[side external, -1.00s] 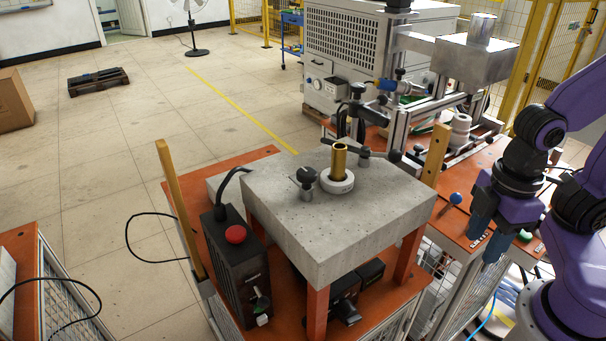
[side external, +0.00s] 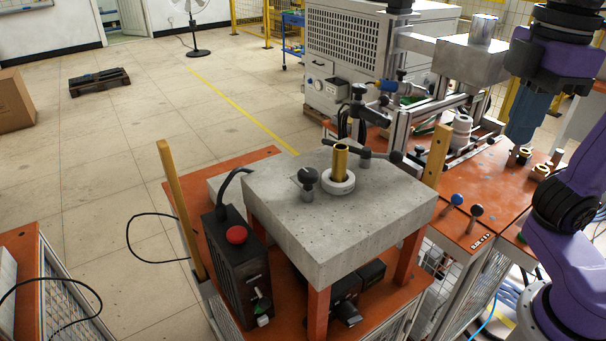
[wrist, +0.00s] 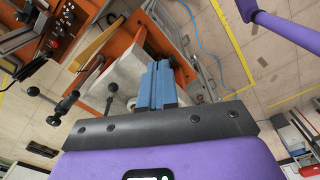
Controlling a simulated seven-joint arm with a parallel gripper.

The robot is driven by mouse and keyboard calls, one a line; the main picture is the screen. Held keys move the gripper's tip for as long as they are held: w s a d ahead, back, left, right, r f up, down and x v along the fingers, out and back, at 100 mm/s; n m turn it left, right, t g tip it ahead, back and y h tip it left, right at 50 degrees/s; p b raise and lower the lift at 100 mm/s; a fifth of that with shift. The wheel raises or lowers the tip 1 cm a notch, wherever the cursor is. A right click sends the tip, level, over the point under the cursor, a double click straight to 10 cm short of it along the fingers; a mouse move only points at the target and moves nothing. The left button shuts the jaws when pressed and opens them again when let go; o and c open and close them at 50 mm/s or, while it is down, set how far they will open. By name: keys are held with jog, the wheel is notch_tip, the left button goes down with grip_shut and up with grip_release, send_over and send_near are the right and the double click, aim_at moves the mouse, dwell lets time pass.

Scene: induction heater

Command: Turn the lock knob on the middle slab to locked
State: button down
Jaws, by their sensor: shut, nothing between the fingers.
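The speckled grey concrete slab (side external: 350,222) stands on orange-red legs in the middle of the side view. A black knob on a short metal post (side external: 308,178) stands on its top, left of a brass tube (side external: 340,160) in a white ring (side external: 338,187). A black-ended bar handle (side external: 366,153) is behind the tube. I cannot tell which is the lock knob or its setting. My gripper (side external: 518,138), with blue fingers, is shut and empty, high to the right of the slab and apart from it. The fingers (wrist: 157,70) partly cover the slab (wrist: 125,72) in the wrist view.
A wooden post stands on each side of the slab, left (side external: 180,205) and right (side external: 437,157). A black box with a red button (side external: 236,234) is at the left. A blue-topped lever (side external: 456,199) and a dark one (side external: 476,211) stand on the orange bench to the right.

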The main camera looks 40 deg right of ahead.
jog(key=w+a+r+m+t+h, duration=0.25)
jog(key=w+a+m, duration=0.35)
jog(key=w+a, duration=0.85)
jog(key=m+t+h, duration=0.2)
jog(key=m+h, duration=0.1)
jog(key=m, duration=0.4)
send_near(303, 177)
jog(key=w+a+r, duration=0.3)
jog(key=a+r, duration=0.1)
jog(key=a, duration=0.3)
jog(key=x, duration=0.5)
jog(key=s+x, duration=0.1)
jog(key=x, duration=0.4)
jog(key=s+d+x, duration=0.1)
jog(key=x, duration=0.4)
jog(key=shift+w+d+f, duration=0.1)
jog(key=shift+w+f, duration=0.05)
jog(key=shift+f, duration=0.35)
jog(key=shift+d, duration=0.75)
